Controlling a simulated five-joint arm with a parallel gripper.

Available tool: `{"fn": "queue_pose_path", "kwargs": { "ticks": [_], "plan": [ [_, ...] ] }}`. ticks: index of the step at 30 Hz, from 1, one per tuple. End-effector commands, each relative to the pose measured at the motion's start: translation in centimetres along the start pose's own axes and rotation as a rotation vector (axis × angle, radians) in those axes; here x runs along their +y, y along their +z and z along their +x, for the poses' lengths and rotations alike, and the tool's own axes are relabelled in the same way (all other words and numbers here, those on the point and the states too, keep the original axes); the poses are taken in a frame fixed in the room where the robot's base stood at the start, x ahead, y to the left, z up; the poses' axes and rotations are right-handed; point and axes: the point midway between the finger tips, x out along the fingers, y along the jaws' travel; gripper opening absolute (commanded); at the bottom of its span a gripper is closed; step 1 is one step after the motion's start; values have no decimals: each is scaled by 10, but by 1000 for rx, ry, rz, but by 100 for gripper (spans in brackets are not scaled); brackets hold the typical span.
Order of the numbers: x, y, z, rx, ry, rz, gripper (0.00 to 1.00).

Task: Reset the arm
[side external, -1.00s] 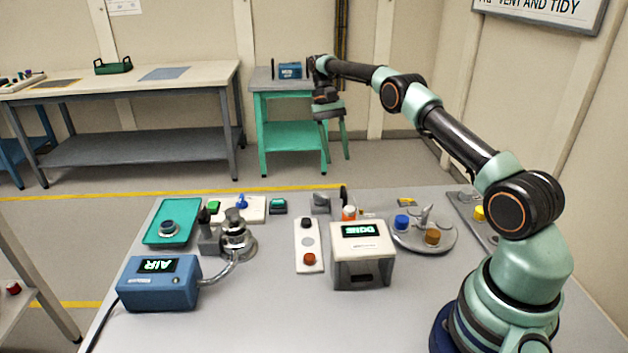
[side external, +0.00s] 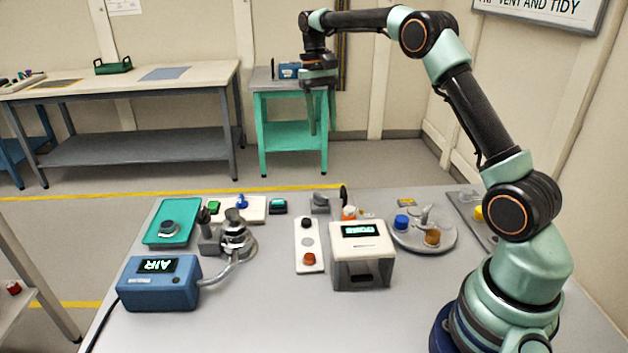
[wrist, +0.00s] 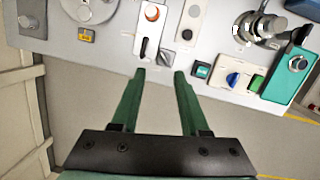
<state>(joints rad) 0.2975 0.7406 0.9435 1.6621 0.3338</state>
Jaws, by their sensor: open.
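My gripper (side external: 313,112) is raised high above the far edge of the grey work table (side external: 240,325), with its fingers pointing down. In the wrist view my gripper (wrist: 160,75) shows two green fingers spread apart with nothing between them. My arm stands at the table's right side, its upper links bent and reaching to the left. From the side, the finger gap is hard to make out.
On the table stand a blue AIR box (side external: 158,284), a white box with a lit display (side external: 361,270), a button panel (side external: 308,258), a teal tray (side external: 160,230) and a round tray with coloured caps (side external: 400,240). A green side table (side external: 262,105) stands behind. The air around my gripper is clear.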

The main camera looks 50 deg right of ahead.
Motion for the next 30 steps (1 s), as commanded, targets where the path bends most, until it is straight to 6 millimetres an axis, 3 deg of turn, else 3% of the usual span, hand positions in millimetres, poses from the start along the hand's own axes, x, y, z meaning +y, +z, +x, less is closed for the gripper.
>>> {"fn": "queue_pose_path", "kwargs": {
  "ticks": [6,14,22,30],
  "plan": [
    [-13,45,-35,134,-33,-122,45],
    [-19,105,-51,287,-70,-265,45],
    [-16,166,-43,448,-108,-412,45],
    [-10,216,-12,602,-143,-549,45]
  ]
}}
